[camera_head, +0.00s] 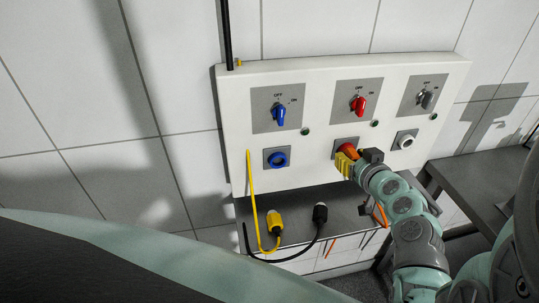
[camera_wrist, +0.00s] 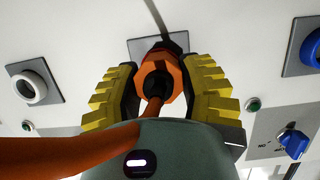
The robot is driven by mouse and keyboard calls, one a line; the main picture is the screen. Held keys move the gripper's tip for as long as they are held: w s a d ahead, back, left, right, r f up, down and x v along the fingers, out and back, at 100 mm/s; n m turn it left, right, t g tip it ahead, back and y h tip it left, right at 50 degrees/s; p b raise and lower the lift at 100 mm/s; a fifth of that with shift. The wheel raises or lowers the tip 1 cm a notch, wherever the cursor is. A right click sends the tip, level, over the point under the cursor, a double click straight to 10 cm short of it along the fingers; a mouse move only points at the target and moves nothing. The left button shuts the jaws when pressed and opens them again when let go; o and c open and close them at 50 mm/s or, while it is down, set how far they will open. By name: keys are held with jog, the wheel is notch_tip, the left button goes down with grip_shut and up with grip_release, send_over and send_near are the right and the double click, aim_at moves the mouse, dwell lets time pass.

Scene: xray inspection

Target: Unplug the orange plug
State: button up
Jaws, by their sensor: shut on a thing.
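The orange plug (camera_head: 350,149) sits at the middle socket of the white panel (camera_head: 239,130), below the red switch (camera_head: 359,104). In the wrist view the orange plug (camera_wrist: 162,76) is between the yellow ridged fingers of my gripper (camera_wrist: 158,92), with an orange cable (camera_wrist: 75,148) running from it to the lower left. My gripper (camera_head: 347,161) is shut on the plug in front of the panel. A grey socket plate (camera_wrist: 143,46) shows behind the plug. The fingers hide the plug's sides, and I cannot tell how deep it sits.
A blue socket (camera_head: 277,158) is to the left and a white socket (camera_head: 405,140) to the right. Below, a grey shelf (camera_head: 345,215) carries a yellow plug (camera_head: 274,222) and a black plug (camera_head: 320,213) with loose cables. A dark table (camera_head: 485,180) stands at the right.

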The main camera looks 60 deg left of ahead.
grip_shut()
jog(key=shift+s+d, duration=0.1)
jog(key=shift+d, duration=0.3)
jog(key=shift+s+d+b, duration=0.25)
jog(key=shift+d+b, duration=0.25)
jog(key=shift+d, duration=0.15)
jog(key=shift+s+d+b, duration=0.4)
jog(key=shift+d+b, duration=0.1)
jog(key=shift+d, duration=0.4)
jog(key=shift+s+d+b, duration=0.4)
jog(key=shift+d+b, duration=0.05)
jog(key=shift+d, duration=0.4)
